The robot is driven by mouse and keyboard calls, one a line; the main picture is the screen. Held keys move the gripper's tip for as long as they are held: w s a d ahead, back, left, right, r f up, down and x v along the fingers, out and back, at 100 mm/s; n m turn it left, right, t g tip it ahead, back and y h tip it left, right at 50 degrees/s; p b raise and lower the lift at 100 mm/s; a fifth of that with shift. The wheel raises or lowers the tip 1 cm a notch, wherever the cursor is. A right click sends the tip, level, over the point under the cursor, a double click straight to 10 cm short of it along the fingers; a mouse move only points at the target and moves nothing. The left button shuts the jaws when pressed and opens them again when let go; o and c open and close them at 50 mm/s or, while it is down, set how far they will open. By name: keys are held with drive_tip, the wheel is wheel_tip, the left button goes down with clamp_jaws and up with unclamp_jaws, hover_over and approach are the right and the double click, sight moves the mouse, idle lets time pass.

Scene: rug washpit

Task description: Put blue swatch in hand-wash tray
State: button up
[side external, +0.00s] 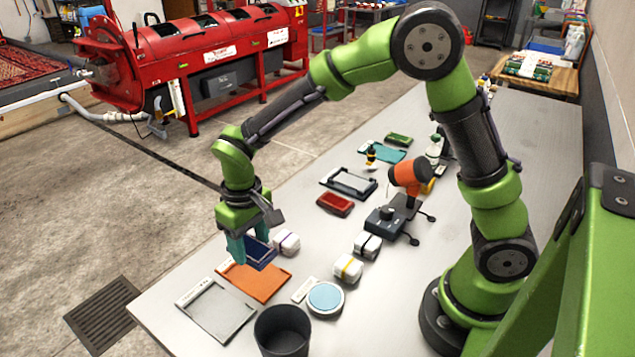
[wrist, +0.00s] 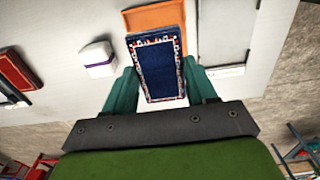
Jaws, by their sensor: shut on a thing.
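My gripper (side external: 251,248) is shut on the blue swatch (side external: 262,253), a small dark blue rug with a patterned border. In the wrist view the swatch (wrist: 158,70) lies between my two teal fingers, one on each side. It is held above the table, near the orange tray (side external: 256,281), which shows partly behind it in the wrist view (wrist: 150,17). A grey tray (side external: 215,311) with a label strip lies at the table's front left. A tray with a dark inside (side external: 349,184) lies farther back. The labels are too small to read, so I cannot tell which is the hand-wash tray.
White wrapped blocks with purple (side external: 286,242), black (side external: 367,245) and yellow (side external: 347,268) bands stand nearby. A dark cup (side external: 282,331) and a round blue-topped dish (side external: 325,298) are at the front. A red-topped item (side external: 335,204) and an orange-headed device (side external: 408,176) stand behind.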

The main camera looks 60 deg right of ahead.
sight(257, 276)
drive_tip(key=shift+f, duration=2.85)
drive_tip(key=shift+f, duration=0.4)
drive_tip(key=o, duration=1.5)
drive_tip(key=shift+c, duration=0.2)
drive_tip(key=shift+r, duration=0.1)
drive_tip(key=shift+r, duration=3.4)
